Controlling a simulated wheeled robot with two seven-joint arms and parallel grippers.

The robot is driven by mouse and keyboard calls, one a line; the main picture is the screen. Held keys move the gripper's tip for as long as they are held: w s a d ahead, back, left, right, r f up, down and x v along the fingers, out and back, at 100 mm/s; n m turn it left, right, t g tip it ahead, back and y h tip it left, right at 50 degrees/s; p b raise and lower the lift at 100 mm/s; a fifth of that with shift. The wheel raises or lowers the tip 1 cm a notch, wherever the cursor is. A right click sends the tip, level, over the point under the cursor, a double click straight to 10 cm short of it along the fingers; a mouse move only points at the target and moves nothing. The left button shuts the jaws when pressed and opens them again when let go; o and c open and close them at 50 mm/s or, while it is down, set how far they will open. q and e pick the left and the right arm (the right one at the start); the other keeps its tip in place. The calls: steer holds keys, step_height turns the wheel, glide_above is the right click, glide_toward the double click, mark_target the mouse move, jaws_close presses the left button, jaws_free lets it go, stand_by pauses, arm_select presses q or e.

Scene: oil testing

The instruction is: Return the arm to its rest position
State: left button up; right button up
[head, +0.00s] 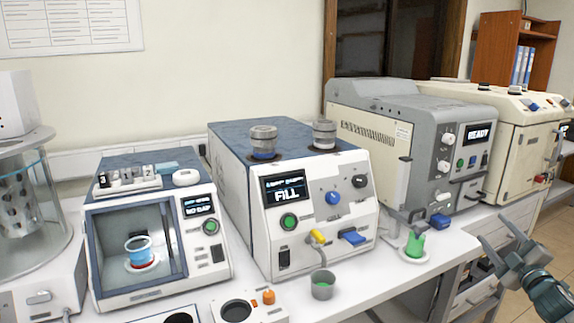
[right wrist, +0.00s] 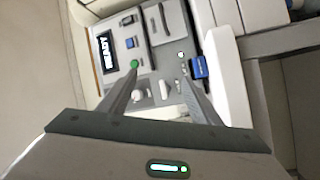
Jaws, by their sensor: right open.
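My right gripper (head: 499,240) is at the lower right of the head view, at the right of the bench in front of the grey and cream machine with the READY display (head: 478,134). Its two fingers are apart with nothing between them. In the right wrist view the open fingers (right wrist: 160,78) point toward the READY machine's front panel (right wrist: 150,45), which appears turned on its side. My left gripper is not in the head view.
A green vessel (head: 414,244) stands on a white dish below the READY machine. A grey cup with green contents (head: 322,284) stands before the FILL machine (head: 315,200). Open floor (head: 545,232) shows at the right.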

steer(key=d+f+m+g+h, duration=0.3)
steer(key=d+f+m, duration=0.1)
steer(key=d+m, duration=0.1)
steer(key=s+a+f+m+g+y, duration=0.15)
steer(key=s+a+f, duration=0.35)
steer(key=f, duration=0.8)
steer(key=s+a+f+g, duration=0.2)
steer(key=s+a+f, duration=0.3)
steer(key=f, duration=0.7)
steer(key=s+a+f+m+g+y, duration=0.1)
steer(key=s+a+f, duration=0.2)
steer(key=a+f, duration=0.7)
steer(key=s+a+f+g+y, duration=0.1)
steer(key=s+a+f+g, duration=0.1)
steer(key=s+a+f, duration=0.65)
steer(key=s+a+f+g+y, duration=0.1)
steer(key=s+a+f, duration=0.4)
steer(key=f, duration=0.6)
steer(key=s+a+f+m+g+y, duration=0.1)
steer(key=s+a+f, duration=0.3)
steer(key=s+a, duration=0.4)
steer(key=s+a+f+g+y, duration=0.1)
steer(key=s+a+f, duration=0.3)
steer(key=s+a, duration=0.5)
steer(key=shift+s+f+m+g, duration=0.35)
steer(key=shift+g, duration=0.2)
steer(key=shift+w, duration=0.1)
